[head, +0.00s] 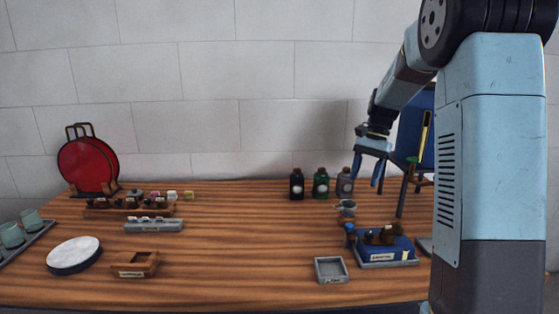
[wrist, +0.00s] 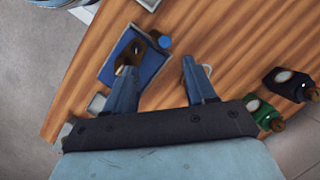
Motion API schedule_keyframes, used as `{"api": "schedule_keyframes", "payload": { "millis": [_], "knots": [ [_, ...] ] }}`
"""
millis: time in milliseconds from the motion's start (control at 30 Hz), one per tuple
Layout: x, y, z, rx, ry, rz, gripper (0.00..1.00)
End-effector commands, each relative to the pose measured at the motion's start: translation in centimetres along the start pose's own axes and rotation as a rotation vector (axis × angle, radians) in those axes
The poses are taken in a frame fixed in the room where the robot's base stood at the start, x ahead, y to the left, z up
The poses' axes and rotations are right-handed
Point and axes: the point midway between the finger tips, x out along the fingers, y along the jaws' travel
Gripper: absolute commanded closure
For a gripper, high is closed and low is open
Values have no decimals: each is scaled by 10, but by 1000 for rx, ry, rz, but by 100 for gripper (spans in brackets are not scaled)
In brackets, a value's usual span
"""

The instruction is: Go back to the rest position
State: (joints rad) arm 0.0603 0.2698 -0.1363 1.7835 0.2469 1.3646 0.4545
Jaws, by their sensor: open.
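My gripper (head: 366,181) hangs at the right of the head view, above the back right part of the wooden table (head: 245,235). Its two blue fingers point down, apart, with nothing between them. In the wrist view my gripper (wrist: 158,76) shows spread fingers over bare wood. A blue tray (head: 388,250) with a brown item and a blue-capped item lies below and nearer the front; it also shows in the wrist view (wrist: 150,68), partly behind the left finger. My arm reaches in from the right.
Dark (head: 296,186), green (head: 321,185) and grey (head: 344,184) bottles stand just left of my gripper. A small metal cup (head: 346,207) stands below it. A grey tray (head: 331,270) and wooden box (head: 135,264) lie at the front. A dark blue panel (head: 410,140) stands right. The table's middle is clear.

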Motion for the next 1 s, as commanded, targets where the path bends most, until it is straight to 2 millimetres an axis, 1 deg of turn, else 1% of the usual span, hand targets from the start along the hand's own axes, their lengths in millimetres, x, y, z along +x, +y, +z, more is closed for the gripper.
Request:
{"api": "schedule_keyframes", "payload": {
  "millis": [33, 200, 467, 700, 1000],
  "knots": [
    [-7, 5, 14, -26, 25, -10, 45],
    [-22, 22, 54, -120, 109, -31, 45],
    [-34, 51, 111, -264, 243, -54, 45],
    [-35, 80, 161, -396, 372, -62, 45],
    [-22, 117, 215, -559, 540, -57, 45]
  ]
}}
